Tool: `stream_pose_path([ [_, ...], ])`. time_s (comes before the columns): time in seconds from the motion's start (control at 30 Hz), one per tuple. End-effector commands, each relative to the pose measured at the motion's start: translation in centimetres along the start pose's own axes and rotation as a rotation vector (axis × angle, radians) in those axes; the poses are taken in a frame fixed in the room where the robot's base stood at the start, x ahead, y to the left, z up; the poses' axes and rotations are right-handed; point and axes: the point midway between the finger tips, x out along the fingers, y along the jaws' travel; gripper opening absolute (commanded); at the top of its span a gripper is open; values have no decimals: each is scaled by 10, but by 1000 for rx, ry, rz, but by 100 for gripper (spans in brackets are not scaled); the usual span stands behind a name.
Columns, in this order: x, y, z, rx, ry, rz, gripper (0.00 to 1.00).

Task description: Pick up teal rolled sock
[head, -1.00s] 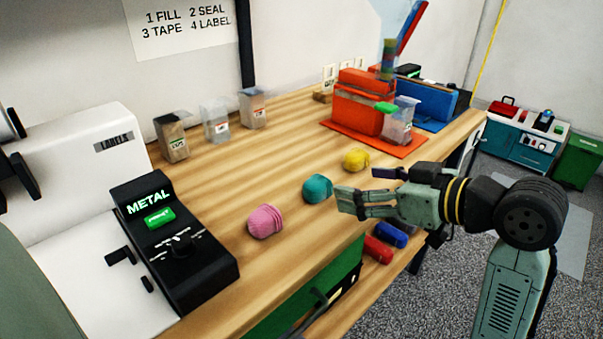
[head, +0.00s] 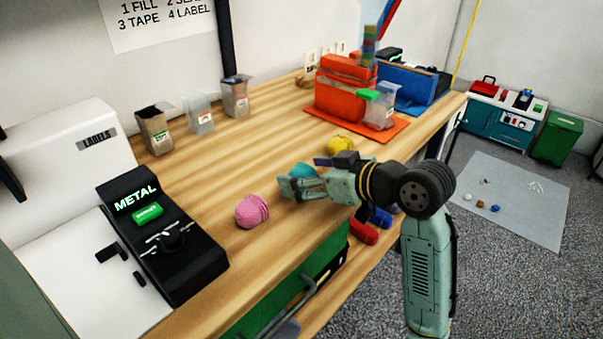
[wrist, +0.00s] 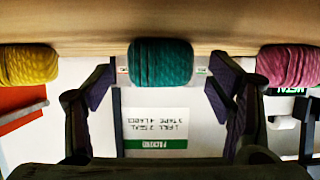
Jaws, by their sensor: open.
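The teal rolled sock (head: 302,170) lies on the wooden table, partly hidden behind my gripper in the head view. In the wrist view, which is upside down, the teal sock (wrist: 160,63) sits centred between the two fingers. My gripper (head: 290,187) is open, low over the table at the sock. In the wrist view, the fingers (wrist: 163,88) are spread on either side of the sock, with a gap at each side. I cannot tell how far the sock reaches between them.
A pink rolled sock (head: 252,211) and a yellow one (head: 340,145) lie on either side of the teal one. Several pouches stand by the wall. An orange box (head: 345,95) stands at the back right.

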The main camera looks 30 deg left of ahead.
Motion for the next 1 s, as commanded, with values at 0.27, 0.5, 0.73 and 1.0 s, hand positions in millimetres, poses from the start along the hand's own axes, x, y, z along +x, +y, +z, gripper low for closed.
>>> stream_pose_path([
  [0.27,0,0,0,0,1,0,69],
  [0.5,0,0,0,1,1,0,53],
  [0.73,0,0,0,1,1,0,38],
  [1.0,0,0,0,0,1,0,25],
])
